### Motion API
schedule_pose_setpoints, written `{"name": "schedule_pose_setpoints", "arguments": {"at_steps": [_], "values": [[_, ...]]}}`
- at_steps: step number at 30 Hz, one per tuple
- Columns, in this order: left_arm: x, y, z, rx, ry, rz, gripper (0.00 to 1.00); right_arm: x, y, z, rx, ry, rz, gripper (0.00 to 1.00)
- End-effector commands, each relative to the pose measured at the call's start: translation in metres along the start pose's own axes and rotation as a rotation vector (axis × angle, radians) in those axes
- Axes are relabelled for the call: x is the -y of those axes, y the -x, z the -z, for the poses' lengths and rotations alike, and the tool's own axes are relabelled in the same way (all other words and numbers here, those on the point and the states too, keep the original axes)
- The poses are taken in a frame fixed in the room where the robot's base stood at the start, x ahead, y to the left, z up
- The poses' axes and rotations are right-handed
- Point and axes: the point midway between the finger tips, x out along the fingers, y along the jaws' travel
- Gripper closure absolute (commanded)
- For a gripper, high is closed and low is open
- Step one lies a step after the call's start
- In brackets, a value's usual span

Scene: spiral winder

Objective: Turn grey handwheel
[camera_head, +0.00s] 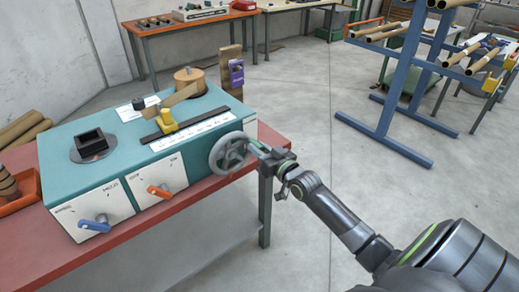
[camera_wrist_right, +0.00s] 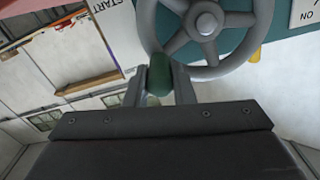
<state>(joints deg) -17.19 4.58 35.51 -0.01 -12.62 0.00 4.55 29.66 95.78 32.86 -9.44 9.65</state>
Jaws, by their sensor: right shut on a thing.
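The grey handwheel (camera_head: 229,152) is on the right end of the teal spiral winder (camera_head: 60,165). It also fills the top of the right wrist view (camera_wrist_right: 205,28), with its spokes and hub showing. A dark green handle (camera_wrist_right: 159,75) stands at the wheel's rim. My right gripper (camera_head: 262,150) reaches in from the right at the rim. In the right wrist view its two fingers (camera_wrist_right: 158,90) are on either side of the handle, shut on it. My left gripper is not in view.
The winder stands on a red-topped table (camera_head: 120,245). Its front has a blue lever (camera_head: 95,224) and an orange lever (camera_head: 160,191). A blue rack (camera_head: 405,75) with tubes stands at the right. Open floor lies between it and the table.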

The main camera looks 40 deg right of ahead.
Motion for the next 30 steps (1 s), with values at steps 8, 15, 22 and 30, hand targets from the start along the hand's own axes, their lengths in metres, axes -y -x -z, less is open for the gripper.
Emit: {"name": "schedule_pose_setpoints", "arguments": {"at_steps": [8, 15, 22, 30], "values": [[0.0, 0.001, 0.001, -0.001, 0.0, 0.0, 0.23, 0.006, 0.0, 0.007, -0.002, 0.127, 0.001, 1.0], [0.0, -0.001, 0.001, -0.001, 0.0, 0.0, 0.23, 0.017, 0.0, 0.016, -0.002, 0.334, 0.001, 1.0], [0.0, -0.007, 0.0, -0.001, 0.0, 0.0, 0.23, 0.029, 0.0, 0.022, -0.003, 0.552, 0.001, 1.0], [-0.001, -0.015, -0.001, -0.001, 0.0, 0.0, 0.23, 0.045, 0.0, 0.026, -0.003, 0.796, 0.0, 1.0]]}}
